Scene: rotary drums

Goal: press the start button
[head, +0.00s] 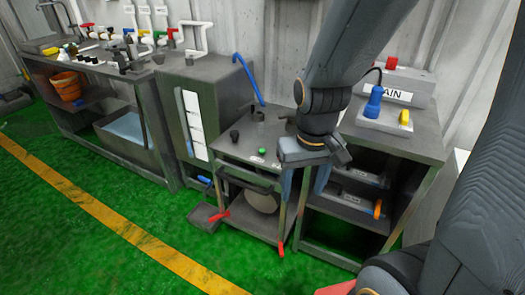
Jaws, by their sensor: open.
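A small green button-like spot (262,151) is on the top of the grey drum stand (232,142) in the middle, with a small white label beside it. The label is too small to read, so I cannot tell whether this is the start button. My gripper (304,190) hangs at the right front of the stand, to the right of the green spot and apart from it in the picture. Its two fingers point down, spread and empty. My wrist and gripper hide part of the stand's right side and the bench behind.
A grey box with a red button (391,62) and a label ending "AIN" stands on the right bench (420,143). A blue plug (373,102) and a yellow part (405,117) are near it. Red-handled parts (222,214) stick out below the stand.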

